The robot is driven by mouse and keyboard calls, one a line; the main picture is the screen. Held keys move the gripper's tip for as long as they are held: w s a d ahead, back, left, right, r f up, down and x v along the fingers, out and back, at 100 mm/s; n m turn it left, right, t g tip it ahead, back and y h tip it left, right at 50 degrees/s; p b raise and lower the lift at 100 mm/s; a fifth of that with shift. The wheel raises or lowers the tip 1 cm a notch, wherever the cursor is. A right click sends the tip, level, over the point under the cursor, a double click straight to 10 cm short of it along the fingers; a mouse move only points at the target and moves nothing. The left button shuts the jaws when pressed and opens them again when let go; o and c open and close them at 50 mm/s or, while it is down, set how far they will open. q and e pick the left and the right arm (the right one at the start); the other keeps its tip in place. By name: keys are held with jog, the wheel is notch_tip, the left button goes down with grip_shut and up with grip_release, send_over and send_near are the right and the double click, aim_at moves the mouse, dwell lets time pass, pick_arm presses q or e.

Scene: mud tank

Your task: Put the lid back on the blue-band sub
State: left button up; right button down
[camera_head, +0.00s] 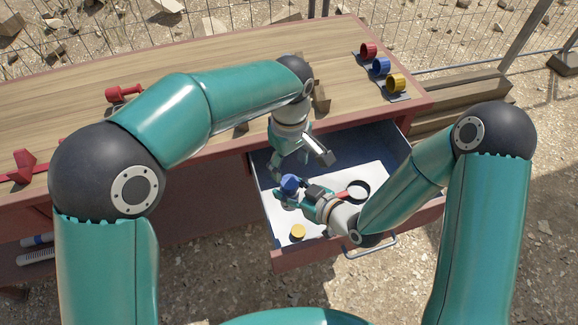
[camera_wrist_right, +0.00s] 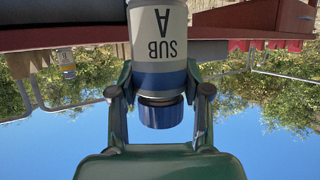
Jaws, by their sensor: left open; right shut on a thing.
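The blue-band sub (camera_wrist_right: 158,45) is a white canister lettered SUB A with a blue band. It appears inverted in the right wrist view, where the sky is at the bottom. A dark neck (camera_wrist_right: 160,100) shows beyond the band, with the blue lid (camera_wrist_right: 160,114) at it; whether the lid is fully seated I cannot tell. The blue lid also shows in the head view (camera_head: 289,184), hiding most of the sub. My right gripper (camera_wrist_right: 160,80) is shut on the sub, fingers on both sides near the band.
On the bench (camera_head: 330,40) stand red (camera_head: 368,50), blue (camera_head: 380,66) and yellow (camera_head: 396,83) cups, and wooden blocks (camera_head: 321,97).

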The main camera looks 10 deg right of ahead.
aim_at(290, 181)
pick_arm(q)
notch_tip(290, 181, up, 2)
jog(key=shift+s+r, duration=0.1)
jog(key=shift+f, duration=4.1)
jog(key=shift+c, duration=0.3)
jog(key=c, duration=1.1)
jog(key=o, duration=1.2)
jog(key=shift+o, duration=0.2)
jog(key=shift+r, duration=0.1)
